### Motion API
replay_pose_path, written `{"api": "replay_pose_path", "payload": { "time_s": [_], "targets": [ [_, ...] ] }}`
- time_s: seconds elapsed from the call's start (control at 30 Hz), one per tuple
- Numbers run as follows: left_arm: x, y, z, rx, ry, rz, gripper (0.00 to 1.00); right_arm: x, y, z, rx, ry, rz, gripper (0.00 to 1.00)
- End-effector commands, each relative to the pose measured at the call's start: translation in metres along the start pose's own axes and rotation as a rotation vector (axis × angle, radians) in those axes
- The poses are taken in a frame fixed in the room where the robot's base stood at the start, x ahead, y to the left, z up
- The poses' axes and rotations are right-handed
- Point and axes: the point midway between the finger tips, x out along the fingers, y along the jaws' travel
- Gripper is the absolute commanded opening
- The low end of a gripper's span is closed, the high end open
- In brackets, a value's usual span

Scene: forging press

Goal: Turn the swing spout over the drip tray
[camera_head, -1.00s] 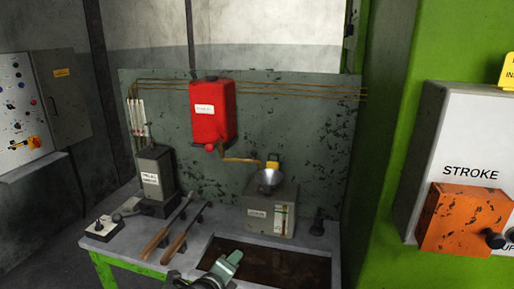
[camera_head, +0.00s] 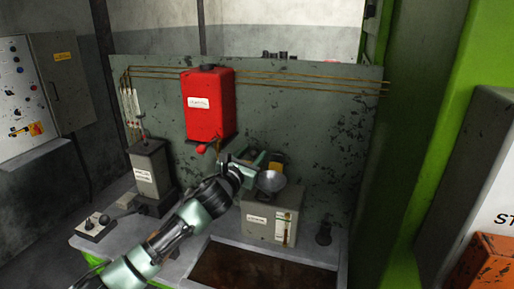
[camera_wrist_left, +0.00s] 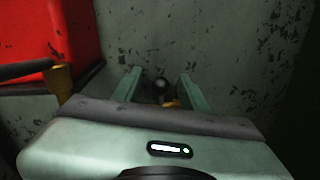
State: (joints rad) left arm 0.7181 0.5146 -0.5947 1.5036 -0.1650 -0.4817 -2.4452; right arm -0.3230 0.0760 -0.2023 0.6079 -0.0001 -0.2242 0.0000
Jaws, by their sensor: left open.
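The red oil tank (camera_head: 208,104) hangs on the back panel, and the swing spout's brass pipe (camera_head: 219,146) shows just below it. The rest of the spout is mostly hidden behind my left gripper (camera_head: 250,164). A yellow piece (camera_head: 277,158) shows beyond the fingers, above the metal funnel (camera_head: 271,181). My left gripper is open. In the left wrist view, a dark round knob and a bit of brass (camera_wrist_left: 172,103) show between its fingers (camera_wrist_left: 157,84); contact cannot be told. The dark drip tray (camera_head: 262,270) is sunk in the bench front. My right gripper is not in view.
A grey box (camera_head: 270,220) carries the funnel. A grey canister (camera_head: 152,172) stands at left, near a small switch plate (camera_head: 94,227). A dark fitting (camera_head: 323,232) stands at right. A green press frame (camera_head: 440,130) bounds the right side.

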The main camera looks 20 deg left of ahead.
Motion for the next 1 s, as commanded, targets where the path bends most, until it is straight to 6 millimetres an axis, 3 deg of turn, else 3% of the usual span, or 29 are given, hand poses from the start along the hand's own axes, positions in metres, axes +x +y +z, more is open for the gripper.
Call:
{"api": "replay_pose_path", "payload": {
  "time_s": [0.13,0.37,0.6,0.77,1.0],
  "targets": [
    [0.019,0.000,0.001,-0.003,0.002,0.001,0.43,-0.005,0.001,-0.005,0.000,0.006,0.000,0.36],
    [0.031,-0.001,0.000,-0.002,0.001,-0.001,0.43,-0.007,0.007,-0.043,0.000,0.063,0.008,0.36],
    [0.032,-0.001,-0.001,-0.002,0.001,-0.001,0.43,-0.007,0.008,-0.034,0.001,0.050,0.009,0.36],
    [0.032,-0.001,-0.001,-0.001,0.001,-0.001,0.01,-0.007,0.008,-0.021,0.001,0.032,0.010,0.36],
    [0.031,-0.001,-0.001,-0.001,0.001,-0.001,0.00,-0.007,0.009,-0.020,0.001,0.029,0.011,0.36]
  ]
}}
